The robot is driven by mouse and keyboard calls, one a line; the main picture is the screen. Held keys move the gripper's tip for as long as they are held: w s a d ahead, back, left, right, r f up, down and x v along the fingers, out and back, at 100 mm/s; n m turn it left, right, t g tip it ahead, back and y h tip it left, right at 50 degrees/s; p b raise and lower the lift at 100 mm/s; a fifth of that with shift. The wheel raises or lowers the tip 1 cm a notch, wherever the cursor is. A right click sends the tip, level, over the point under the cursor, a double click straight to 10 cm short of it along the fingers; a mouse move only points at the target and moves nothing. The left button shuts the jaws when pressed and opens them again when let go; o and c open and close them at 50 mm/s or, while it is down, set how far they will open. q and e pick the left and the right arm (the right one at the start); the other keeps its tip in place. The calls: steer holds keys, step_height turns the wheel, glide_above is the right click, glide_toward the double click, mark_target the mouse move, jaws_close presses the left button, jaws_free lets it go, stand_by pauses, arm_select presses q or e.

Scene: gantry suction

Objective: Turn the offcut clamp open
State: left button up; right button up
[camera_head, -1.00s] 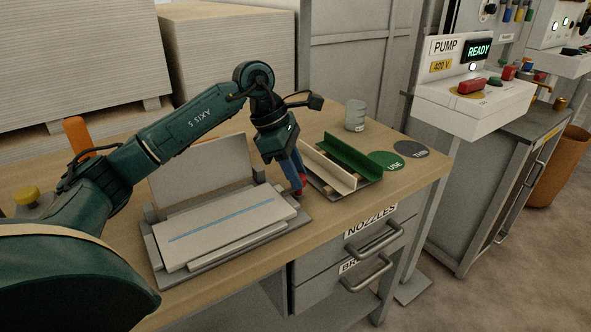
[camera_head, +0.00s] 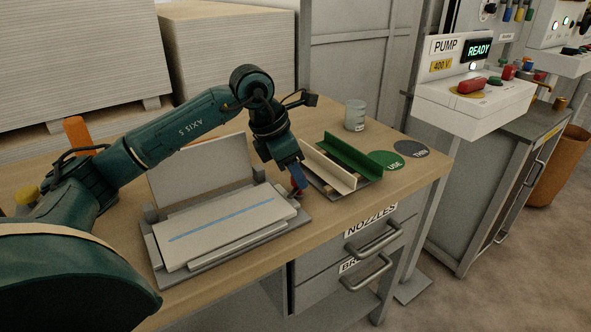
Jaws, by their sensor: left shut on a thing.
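The offcut clamp is a grey base plate (camera_head: 163,281) on the workbench, bearing a pale flat board (camera_head: 215,242) with a blue line along it. A grey back plate (camera_head: 200,172) stands upright behind the board. A small red part (camera_head: 297,182) shows at the clamp's right end. My left gripper (camera_head: 296,181) reaches down there from above, its blue fingers shut on the red part, which looks like the clamp's handle. The fingers hide most of it. My right gripper is not in view.
Behind are a grey cup (camera_head: 355,115) and two round mats, green (camera_head: 386,161) and grey (camera_head: 411,149). A pump box (camera_head: 470,107) stands at right.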

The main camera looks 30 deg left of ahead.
arm_select(q)
steer(key=n, duration=0.2)
steer(key=n+t+y, duration=0.1)
steer(key=n, duration=0.1)
steer(key=shift+s+d+n+y, duration=0.1)
steer(key=shift+d+n+y, duration=0.05)
steer(key=shift+n+y, duration=0.15)
steer(key=n+y, duration=0.1)
steer(key=n, duration=0.1)
steer(key=shift+d+n, duration=0.1)
steer(key=shift+n, duration=0.3)
steer(key=n+y, duration=0.1)
steer(key=n, duration=0.3)
steer(key=shift+d+n+y+b, duration=0.1)
steer(key=shift+n+y+b, duration=0.2)
steer(key=shift+n+y, duration=0.1)
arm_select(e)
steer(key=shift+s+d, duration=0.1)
arm_select(q)
steer(key=o, duration=0.8)
steer(key=shift+o, duration=0.8)
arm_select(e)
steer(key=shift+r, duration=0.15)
